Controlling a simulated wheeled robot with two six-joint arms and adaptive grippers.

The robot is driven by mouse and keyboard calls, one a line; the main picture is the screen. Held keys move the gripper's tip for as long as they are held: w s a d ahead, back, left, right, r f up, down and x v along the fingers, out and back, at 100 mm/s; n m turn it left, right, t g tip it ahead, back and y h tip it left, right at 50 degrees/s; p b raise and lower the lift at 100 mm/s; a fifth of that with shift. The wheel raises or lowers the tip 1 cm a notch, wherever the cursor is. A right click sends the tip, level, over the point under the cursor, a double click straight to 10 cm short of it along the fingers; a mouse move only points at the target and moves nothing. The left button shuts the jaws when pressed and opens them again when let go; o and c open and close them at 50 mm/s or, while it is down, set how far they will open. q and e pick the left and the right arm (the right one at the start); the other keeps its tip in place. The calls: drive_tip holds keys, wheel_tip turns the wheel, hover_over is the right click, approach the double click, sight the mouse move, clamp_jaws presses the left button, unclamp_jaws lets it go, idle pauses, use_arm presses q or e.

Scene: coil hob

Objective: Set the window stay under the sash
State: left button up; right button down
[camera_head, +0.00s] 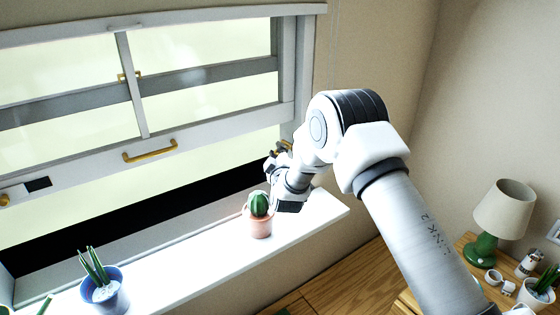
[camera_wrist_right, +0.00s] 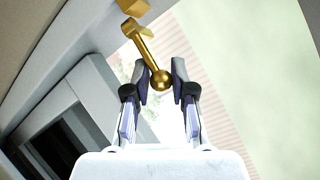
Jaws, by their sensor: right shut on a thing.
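The window stay (camera_wrist_right: 148,54) is a brass rod with a ball at its near end, in the right wrist view. Whether the stay touches the sash cannot be told. My left gripper is out of view.
A cactus in a pink pot (camera_head: 260,225) stands on the white sill (camera_head: 190,262) just below my right gripper. A blue pot with a plant (camera_head: 106,293) stands further left on the sill. A green lamp (camera_head: 503,212) and small items stand on a wooden table at right.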

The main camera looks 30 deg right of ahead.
drive_tip(key=shift+w+a+m+g+h, duration=0.1)
drive_tip(key=shift+w+m+g+h, duration=0.25)
drive_tip(key=shift+m+g+h, duration=0.45)
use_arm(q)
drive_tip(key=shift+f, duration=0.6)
use_arm(e)
drive_tip(key=shift+t, duration=0.3)
drive_tip(key=c, duration=1)
unclamp_jaws()
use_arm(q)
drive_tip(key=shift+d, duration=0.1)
use_arm(e)
drive_tip(key=v, duration=1.1)
drive_tip(key=shift+s+a+f, duration=0.15)
drive_tip(key=shift+s+f, duration=0.05)
drive_tip(key=shift+s, duration=0.15)
